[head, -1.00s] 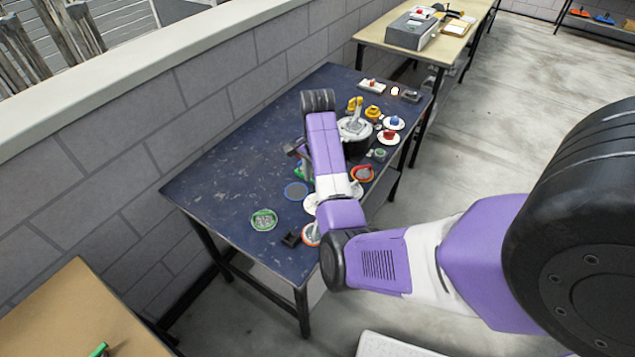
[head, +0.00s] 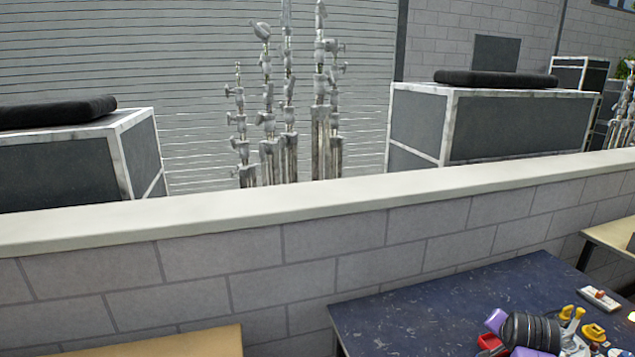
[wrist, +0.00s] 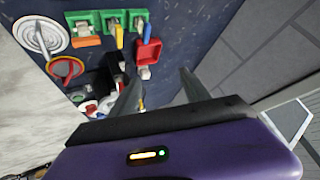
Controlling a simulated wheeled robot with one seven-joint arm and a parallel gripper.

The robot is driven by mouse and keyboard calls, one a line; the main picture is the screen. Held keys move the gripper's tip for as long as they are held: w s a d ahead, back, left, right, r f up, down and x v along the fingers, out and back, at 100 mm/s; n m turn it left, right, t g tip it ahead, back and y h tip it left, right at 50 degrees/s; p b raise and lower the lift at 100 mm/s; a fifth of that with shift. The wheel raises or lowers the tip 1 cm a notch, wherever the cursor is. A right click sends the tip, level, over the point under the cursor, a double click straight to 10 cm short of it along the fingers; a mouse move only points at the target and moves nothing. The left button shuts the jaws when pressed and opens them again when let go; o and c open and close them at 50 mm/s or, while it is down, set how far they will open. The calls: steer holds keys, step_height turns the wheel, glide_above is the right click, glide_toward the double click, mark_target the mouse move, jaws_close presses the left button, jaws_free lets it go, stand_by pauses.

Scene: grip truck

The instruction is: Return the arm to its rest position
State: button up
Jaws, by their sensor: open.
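My gripper (wrist: 157,88) shows in the wrist view with its two dark fingers spread apart and nothing between them. It points over the dark blue table (wrist: 170,25), near its edge by the grey block wall. A red open-topped piece (wrist: 148,50) lies just beyond the fingers, apart from them. In the head view only a small purple and black part of my arm (head: 530,328) shows, low at the right over the blue table (head: 400,308). The fingers are not visible there.
A wooden tabletop (head: 170,343) lies at the lower left. Metal stands (head: 288,120) stand beyond the wall.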

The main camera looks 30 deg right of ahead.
steer(key=s+a+r+n+t+y+b, duration=0.1)
steer(key=s+a+r+n+t, duration=0.15)
steer(key=a+n+t, duration=0.85)
steer(key=s+a+r+n+b, duration=0.2)
steer(key=s+a+n, duration=0.1)
steer(key=a, duration=1.6)
steer(key=s+a+f+n+y+b, duration=0.1)
steer(key=s+a+y, duration=0.5)
steer(key=s+a, duration=1.1)
steer(key=shift+s+a+f+n+g+b, duration=0.2)
steer(key=shift+s+a+n+g+b, duration=0.3)
steer(key=shift+n+b, duration=0.45)
steer(key=shift+w, duration=0.1)
